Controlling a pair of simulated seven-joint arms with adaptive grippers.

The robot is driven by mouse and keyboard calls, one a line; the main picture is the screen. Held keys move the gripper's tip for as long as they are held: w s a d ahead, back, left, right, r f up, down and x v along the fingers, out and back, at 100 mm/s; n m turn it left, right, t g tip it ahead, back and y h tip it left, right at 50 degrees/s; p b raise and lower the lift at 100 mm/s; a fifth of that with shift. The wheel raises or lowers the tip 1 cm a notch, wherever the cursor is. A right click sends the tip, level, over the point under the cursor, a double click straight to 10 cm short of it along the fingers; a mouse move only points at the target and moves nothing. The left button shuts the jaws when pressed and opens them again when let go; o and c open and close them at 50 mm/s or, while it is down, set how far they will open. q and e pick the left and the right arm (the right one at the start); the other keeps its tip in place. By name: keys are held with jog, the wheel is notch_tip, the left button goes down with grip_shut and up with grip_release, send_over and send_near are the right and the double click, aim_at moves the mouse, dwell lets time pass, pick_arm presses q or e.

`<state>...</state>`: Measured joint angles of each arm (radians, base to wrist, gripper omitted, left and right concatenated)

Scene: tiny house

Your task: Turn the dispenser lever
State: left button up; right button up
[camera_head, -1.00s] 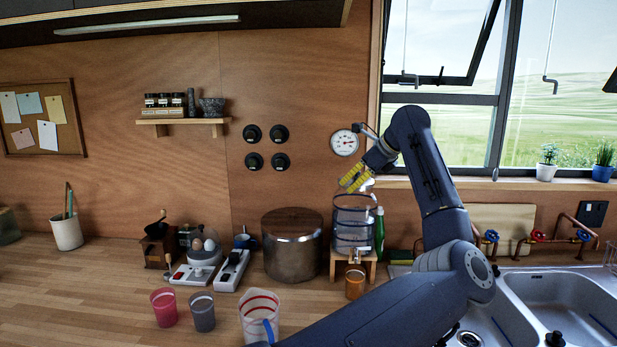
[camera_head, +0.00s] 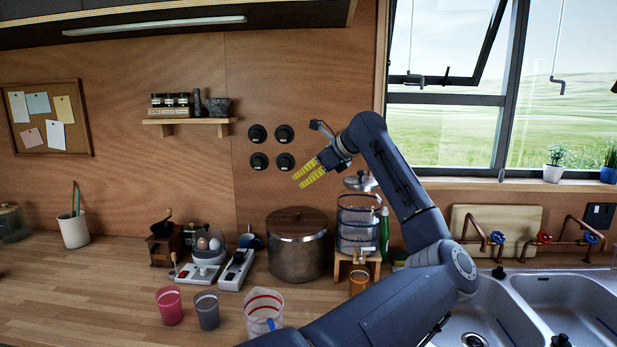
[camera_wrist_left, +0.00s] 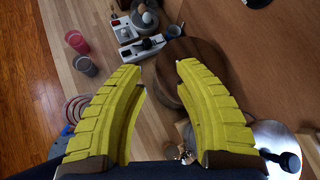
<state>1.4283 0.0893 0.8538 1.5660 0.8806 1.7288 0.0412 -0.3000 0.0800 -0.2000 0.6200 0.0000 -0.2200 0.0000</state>
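The dispenser (camera_head: 357,222) is a clear ribbed jar on a small wooden stand, with a shiny knobbed lid (camera_head: 360,183). Its tap and lever (camera_head: 363,257) are low on the front, small in the head view. An amber cup (camera_head: 359,281) stands below the tap. My left gripper (camera_head: 302,179), with yellow fingers, is in the air above and left of the dispenser, over the wooden-lidded pot. In the left wrist view its fingers (camera_wrist_left: 162,75) are spread with nothing between them. The lid (camera_wrist_left: 272,140) is partly behind the right finger there. My right gripper is not in view.
A steel pot with a wooden lid (camera_head: 297,222) stands directly left of the dispenser. A measuring jug (camera_head: 262,313), a pink cup (camera_head: 169,306) and a grey cup (camera_head: 207,310) stand in front. A sink (camera_head: 570,300) is at right.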

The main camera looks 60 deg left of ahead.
pick_arm(q)
jog(key=shift+s+a, duration=0.25)
jog(key=shift+s, duration=0.35)
dwell(0.3)
